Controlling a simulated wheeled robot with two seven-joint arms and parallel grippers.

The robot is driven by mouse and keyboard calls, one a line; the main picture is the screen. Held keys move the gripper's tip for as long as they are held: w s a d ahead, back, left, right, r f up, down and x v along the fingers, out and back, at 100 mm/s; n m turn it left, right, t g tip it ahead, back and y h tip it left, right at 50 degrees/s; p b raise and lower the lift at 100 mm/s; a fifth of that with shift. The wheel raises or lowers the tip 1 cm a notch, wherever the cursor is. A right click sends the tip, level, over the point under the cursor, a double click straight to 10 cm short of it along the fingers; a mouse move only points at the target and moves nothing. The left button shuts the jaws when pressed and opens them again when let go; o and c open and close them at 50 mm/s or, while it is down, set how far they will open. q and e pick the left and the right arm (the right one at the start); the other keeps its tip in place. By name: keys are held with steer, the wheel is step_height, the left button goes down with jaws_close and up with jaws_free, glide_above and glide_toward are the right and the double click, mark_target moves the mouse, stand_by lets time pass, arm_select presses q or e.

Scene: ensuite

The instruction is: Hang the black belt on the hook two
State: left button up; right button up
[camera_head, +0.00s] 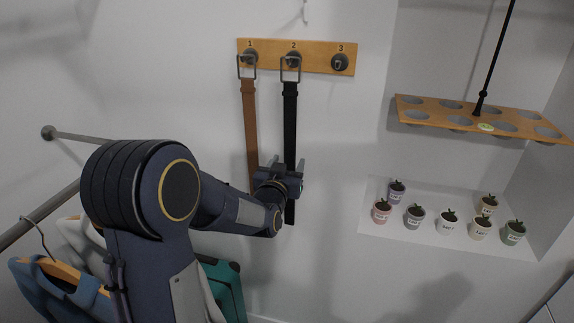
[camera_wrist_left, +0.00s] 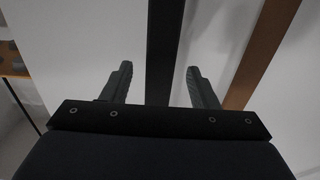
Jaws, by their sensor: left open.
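The black belt (camera_head: 290,120) hangs straight down by its buckle from hook two (camera_head: 293,59) on the wooden wall board (camera_head: 320,71). The brown belt (camera_head: 250,125) hangs from hook one (camera_head: 250,59); hook three (camera_head: 340,62) is empty. My left gripper (camera_head: 294,172) is at the lower part of the black belt. In the left wrist view its two fingers (camera_wrist_left: 158,85) are apart, with the black belt (camera_wrist_left: 163,50) passing between them and gaps on both sides. The brown belt (camera_wrist_left: 262,50) is outside the fingers there. My right gripper is not in view.
A wooden holder board with holes (camera_head: 440,112) hangs on a black rod at the right. Several small potted plants (camera_head: 448,222) stand in the wall recess. A rail with clothes on hangers (camera_head: 60,285) is at the lower left.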

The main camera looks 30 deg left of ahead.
arm_select(q)
steer(key=s+d+f+g+h, duration=0.2)
steer(key=s+d+g, duration=0.2)
steer(key=s, duration=0.7)
steer(key=s+d+f+g+h, duration=0.3)
steer(key=s+d+g, duration=0.1)
steer(key=s, duration=0.8)
steer(key=s+d+f+m+g+h, duration=0.1)
steer(key=s+d+f+g+h, duration=0.2)
steer(key=s, duration=0.8)
steer(key=shift+s+d+g+b, duration=0.2)
steer(key=shift+d+g+b, duration=0.2)
steer(key=shift+d, duration=0.55)
steer(key=shift+r, duration=0.1)
